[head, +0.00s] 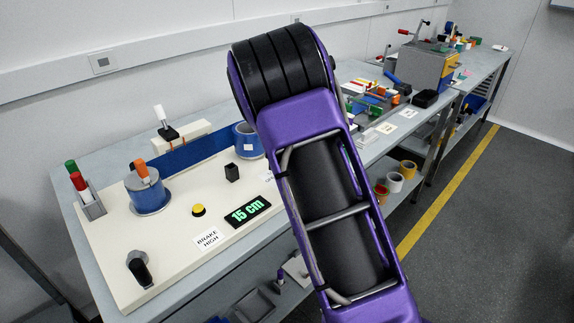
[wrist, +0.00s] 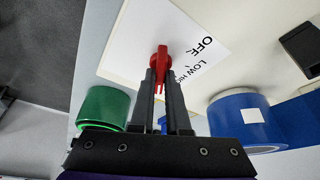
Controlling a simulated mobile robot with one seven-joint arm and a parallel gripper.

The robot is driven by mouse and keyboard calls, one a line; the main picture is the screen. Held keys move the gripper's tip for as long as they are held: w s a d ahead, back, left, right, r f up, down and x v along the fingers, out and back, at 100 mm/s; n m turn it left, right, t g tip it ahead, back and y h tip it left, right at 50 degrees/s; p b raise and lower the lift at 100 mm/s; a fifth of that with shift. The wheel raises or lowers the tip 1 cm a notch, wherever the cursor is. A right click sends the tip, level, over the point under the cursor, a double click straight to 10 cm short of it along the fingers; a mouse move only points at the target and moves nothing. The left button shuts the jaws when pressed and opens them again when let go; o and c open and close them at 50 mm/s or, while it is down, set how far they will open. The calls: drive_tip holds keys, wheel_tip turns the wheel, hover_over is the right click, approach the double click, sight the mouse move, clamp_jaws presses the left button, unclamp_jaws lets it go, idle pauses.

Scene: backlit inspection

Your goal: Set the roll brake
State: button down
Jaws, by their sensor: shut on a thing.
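A red brake knob (wrist: 163,62) shows in the wrist view on a white dial plate (wrist: 140,35) marked OFF, LOW and HIGH. My gripper (wrist: 161,82) is shut on the knob, one dark finger on each side. I cannot tell for sure which mark the knob points at. A card (head: 208,239) on the white board (head: 175,262) reads BRAKE HIGH. A blue roll (head: 250,138) stands at the board's back right, partly hidden by my arm; it also shows in the wrist view (wrist: 238,122). In the head view my arm hides the knob and my gripper.
Another blue roll (head: 147,192) with an orange-topped handle, a yellow button (head: 198,210), a black lever (head: 140,268), a 15 cm display (head: 248,211) and a black block (head: 232,172) stand on the board. A green roll (wrist: 105,106) is near my gripper's left.

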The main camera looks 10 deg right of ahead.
drive_tip(key=c, duration=0.9)
unclamp_jaws()
drive_tip(key=v, duration=1.7)
drive_tip(key=shift+s+r+p, duration=0.2)
drive_tip(key=shift+p, duration=0.2)
drive_tip(key=shift+a, duration=0.1)
